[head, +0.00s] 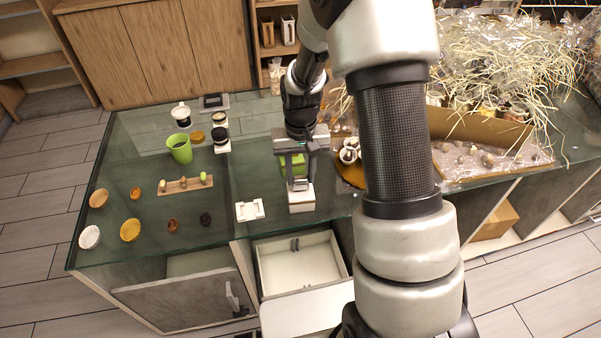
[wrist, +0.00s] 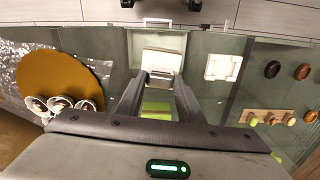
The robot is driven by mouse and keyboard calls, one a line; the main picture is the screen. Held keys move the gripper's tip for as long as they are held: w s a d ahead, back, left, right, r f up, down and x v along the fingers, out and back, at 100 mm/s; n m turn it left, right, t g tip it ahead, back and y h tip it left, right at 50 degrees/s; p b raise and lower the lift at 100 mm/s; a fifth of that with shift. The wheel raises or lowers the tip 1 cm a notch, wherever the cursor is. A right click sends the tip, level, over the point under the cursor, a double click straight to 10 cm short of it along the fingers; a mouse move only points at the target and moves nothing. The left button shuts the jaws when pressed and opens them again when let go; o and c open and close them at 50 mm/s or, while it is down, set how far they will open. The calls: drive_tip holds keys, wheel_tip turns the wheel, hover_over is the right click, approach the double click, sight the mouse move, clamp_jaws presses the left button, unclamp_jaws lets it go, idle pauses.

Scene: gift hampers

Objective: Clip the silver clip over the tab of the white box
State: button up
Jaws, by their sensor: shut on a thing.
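My gripper (head: 298,180) points down over the table's front part, right of centre. In the wrist view its fingertips (wrist: 161,76) are close together, shut on a small silver clip (wrist: 162,83). The white box (head: 301,203) stands directly at the fingertips, near the table's front edge; it also shows in the wrist view (wrist: 161,58).
A green thing (head: 293,163) lies just behind the box. A white tray-like piece (head: 250,211) lies to its left. An open drawer (head: 300,265) juts out below. A green cup (head: 180,148), a wooden peg strip (head: 186,185) and small bowls stand left. A straw-filled cardboard box (head: 480,129) stands right.

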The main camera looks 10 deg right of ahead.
sight(300, 178)
drive_tip(key=shift+f+b, duration=0.45)
drive_tip(key=shift+f, duration=0.25)
drive_tip(key=o, duration=1.1)
drive_tip(key=shift+r, duration=0.1)
wheel_tip(300, 178, up, 17)
drive_tip(key=p, duration=0.1)
drive_tip(key=shift+r, duration=0.2)
